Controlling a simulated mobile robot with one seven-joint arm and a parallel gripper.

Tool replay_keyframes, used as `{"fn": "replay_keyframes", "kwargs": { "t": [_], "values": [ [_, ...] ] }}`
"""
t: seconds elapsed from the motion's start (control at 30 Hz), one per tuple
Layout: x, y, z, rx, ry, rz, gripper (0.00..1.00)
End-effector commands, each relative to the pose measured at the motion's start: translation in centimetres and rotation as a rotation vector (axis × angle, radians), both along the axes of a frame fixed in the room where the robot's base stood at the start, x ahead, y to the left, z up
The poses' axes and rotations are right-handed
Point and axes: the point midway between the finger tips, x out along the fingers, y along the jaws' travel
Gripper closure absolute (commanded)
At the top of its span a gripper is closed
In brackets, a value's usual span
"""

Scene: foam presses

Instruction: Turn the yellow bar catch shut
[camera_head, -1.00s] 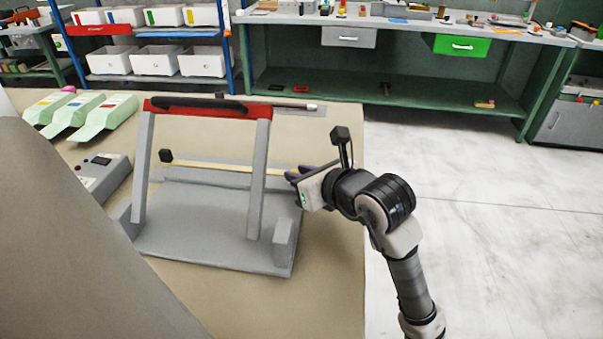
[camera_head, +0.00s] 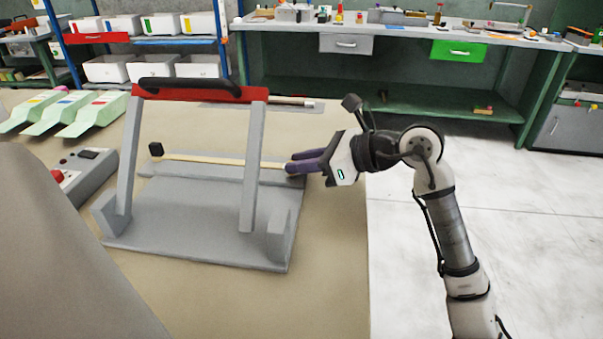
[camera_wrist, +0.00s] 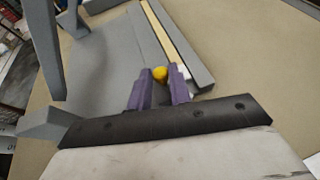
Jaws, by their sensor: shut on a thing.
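The grey foam press (camera_head: 190,222) stands on a tan table, with two upright grey arms joined by a red crossbar (camera_head: 190,93) with a black handle. A long pale yellow bar (camera_head: 215,161) lies along the press's back ledge; it also shows in the wrist view (camera_wrist: 168,36). A round yellow knob (camera_wrist: 160,74) is at the bar's right end; how the two join is hidden. My gripper (camera_head: 289,167) comes from the right, its purple fingers pointing left. In the wrist view my gripper (camera_wrist: 159,75) is shut on the yellow knob, one finger on each side.
A grey control box (camera_head: 85,175) and several pale green trays (camera_head: 60,110) are left of the press. A thin rod (camera_head: 290,101) lies behind it. The table's right edge (camera_head: 367,250) is near my gripper, with open floor beyond.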

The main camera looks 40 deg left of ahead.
Motion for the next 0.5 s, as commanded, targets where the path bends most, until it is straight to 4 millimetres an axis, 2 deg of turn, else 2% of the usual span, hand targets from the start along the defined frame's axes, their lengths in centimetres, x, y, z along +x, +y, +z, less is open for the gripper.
{"fn": "replay_keyframes", "kwargs": {
  "t": [0.5],
  "values": [
    [1.01,0.76,-0.01,-0.002,0.002,0.494,1.00]
  ]
}}
